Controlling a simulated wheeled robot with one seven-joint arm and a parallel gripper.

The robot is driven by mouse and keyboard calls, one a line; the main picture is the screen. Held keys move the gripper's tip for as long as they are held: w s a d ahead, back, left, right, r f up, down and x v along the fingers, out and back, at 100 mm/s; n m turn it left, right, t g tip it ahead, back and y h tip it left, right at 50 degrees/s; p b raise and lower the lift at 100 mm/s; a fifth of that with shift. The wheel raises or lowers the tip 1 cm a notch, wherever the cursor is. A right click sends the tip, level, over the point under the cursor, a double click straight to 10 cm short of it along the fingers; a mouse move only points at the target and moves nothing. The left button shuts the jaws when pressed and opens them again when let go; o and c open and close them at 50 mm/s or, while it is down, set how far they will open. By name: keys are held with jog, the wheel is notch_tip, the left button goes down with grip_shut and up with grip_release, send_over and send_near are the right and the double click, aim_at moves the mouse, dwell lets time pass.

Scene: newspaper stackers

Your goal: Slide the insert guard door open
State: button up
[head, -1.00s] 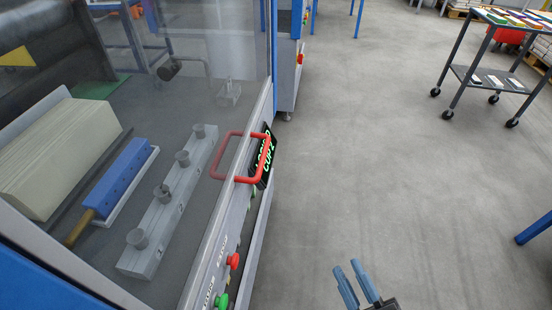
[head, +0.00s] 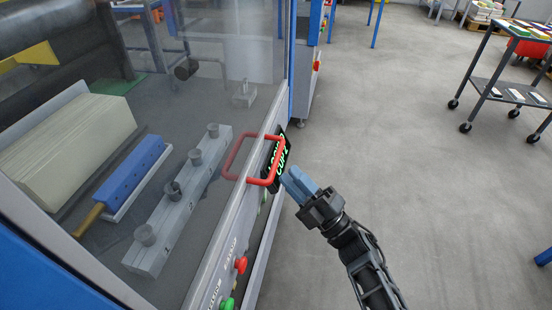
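The insert guard door (head: 222,88) is a clear panel in a grey frame on the left. A red handle (head: 270,181) stands out from its frame, and its reflection shows in the panel. My gripper (head: 290,183) is just right of the handle, pointing up and left toward it. Its blue fingers lie almost in line with my view, so the gap between them is hard to see. I cannot tell whether they touch the handle. Through the panel I see a paper stack, a blue block and a numbered grey bar.
A black display with green text (head: 282,155) sits just behind the handle. Red (head: 240,264) and green (head: 227,304) buttons are on the panel below. A wheeled cart (head: 500,85) stands at the far right. The grey floor between is clear.

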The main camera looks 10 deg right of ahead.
aim_at(276, 158)
jog(key=x, duration=0.6)
jog(key=shift+r+p, duration=0.1)
jog(key=shift+p, duration=0.3)
grip_shut()
